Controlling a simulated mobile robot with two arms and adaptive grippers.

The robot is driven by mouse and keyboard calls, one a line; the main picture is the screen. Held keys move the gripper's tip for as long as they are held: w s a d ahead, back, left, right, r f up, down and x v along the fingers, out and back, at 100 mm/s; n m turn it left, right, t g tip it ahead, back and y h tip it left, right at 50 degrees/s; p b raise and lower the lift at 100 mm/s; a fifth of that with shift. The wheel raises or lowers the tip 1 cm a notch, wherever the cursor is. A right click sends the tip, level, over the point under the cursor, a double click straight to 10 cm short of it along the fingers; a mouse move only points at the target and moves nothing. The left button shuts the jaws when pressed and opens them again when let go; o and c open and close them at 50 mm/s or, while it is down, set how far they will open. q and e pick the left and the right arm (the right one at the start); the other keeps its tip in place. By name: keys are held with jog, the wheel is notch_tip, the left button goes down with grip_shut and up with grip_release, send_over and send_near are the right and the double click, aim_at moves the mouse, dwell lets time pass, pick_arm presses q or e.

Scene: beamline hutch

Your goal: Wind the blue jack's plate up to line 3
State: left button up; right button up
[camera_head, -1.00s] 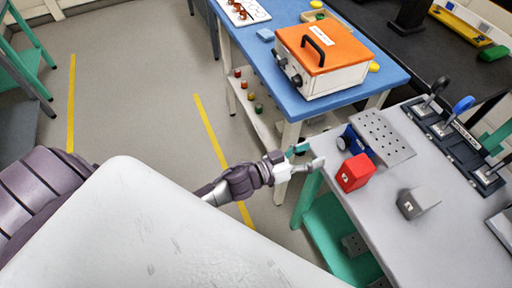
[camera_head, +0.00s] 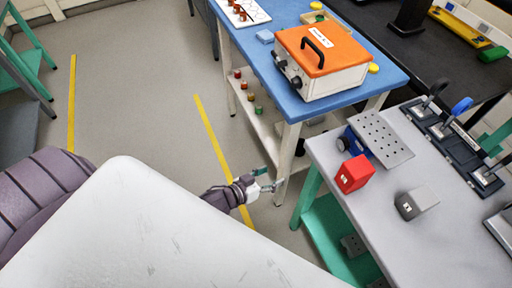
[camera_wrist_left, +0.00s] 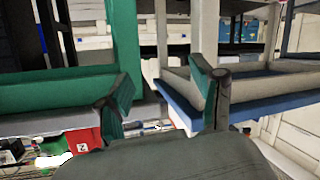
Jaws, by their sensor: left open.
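The blue jack (camera_head: 349,143) stands near the left edge of the grey bench, under its grey perforated plate (camera_head: 382,138). The plate hides most of the jack, and I cannot read any line marks on it. My left gripper (camera_head: 268,183) is open and empty, left of the grey bench's edge and clear of the jack. Its two fingers (camera_wrist_left: 163,82) stand apart in the left wrist view, with nothing between them. I cannot make out the jack clearly in that view. My right gripper is not in view.
A red block (camera_head: 354,174) and a grey block (camera_head: 416,204) stand on the grey bench (camera_head: 450,250). Levers (camera_head: 462,106) line its far side. A blue table (camera_head: 290,100) with an orange-lidded box (camera_head: 322,58) stands behind. Open floor lies left of the gripper.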

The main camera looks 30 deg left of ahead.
pick_arm(q)
jog(key=s+a+f+g+y, duration=0.1)
jog(key=s+a+f+y, duration=0.1)
jog(key=f, duration=0.5)
jog(key=shift+s+a+f+g+p, duration=0.3)
jog(key=shift+s+a+f+g, duration=0.15)
jog(key=shift+s, duration=0.35)
jog(key=shift+r, duration=0.1)
